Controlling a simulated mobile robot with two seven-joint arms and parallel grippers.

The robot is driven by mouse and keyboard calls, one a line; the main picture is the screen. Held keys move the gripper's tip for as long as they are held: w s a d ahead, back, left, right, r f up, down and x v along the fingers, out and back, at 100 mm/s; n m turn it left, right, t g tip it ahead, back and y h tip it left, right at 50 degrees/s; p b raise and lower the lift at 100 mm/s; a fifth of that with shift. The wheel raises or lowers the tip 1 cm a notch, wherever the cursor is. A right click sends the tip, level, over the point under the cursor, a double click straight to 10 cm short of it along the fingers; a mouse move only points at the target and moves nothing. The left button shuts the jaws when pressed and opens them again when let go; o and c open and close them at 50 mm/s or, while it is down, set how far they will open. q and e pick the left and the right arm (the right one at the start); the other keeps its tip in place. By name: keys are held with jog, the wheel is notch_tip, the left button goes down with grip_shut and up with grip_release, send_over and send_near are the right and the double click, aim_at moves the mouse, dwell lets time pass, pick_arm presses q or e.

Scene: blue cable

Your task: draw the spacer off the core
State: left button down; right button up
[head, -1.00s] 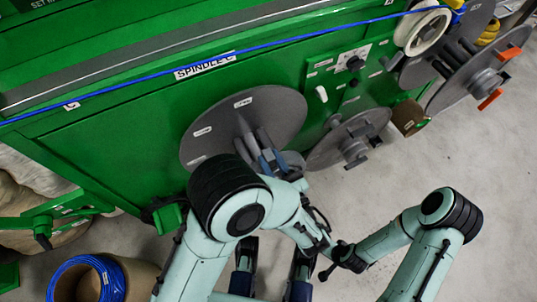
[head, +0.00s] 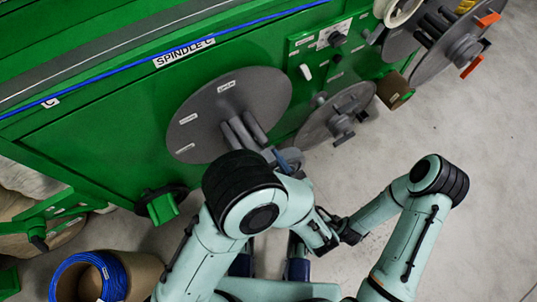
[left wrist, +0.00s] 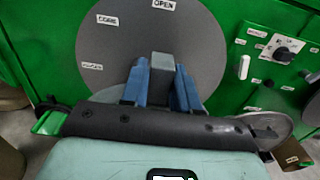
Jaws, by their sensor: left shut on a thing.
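The reel with the core is a grey disc (head: 200,113) on the green machine, with grey core bars (head: 245,130) standing out of its middle. In the left wrist view the disc (left wrist: 120,62) carries labels, one reading CORE. My left gripper (left wrist: 160,88) is shut, its blue fingers on either side of a grey block, apparently the spacer (left wrist: 161,66). In the head view my left gripper (head: 287,160) is partly behind my arm, just off the bar ends. I cannot tell whether the spacer is clear of the core. My right gripper (head: 348,234) is dark and small; its fingers are unclear.
A smaller grey reel (head: 335,115) and a control panel (head: 325,50) sit right of the disc. A larger reel with orange tabs (head: 445,60) is at the upper right. A blue cable coil (head: 75,270) stands lower left. Floor at right is clear.

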pick_arm(q)
jog(key=shift+v, duration=2.1)
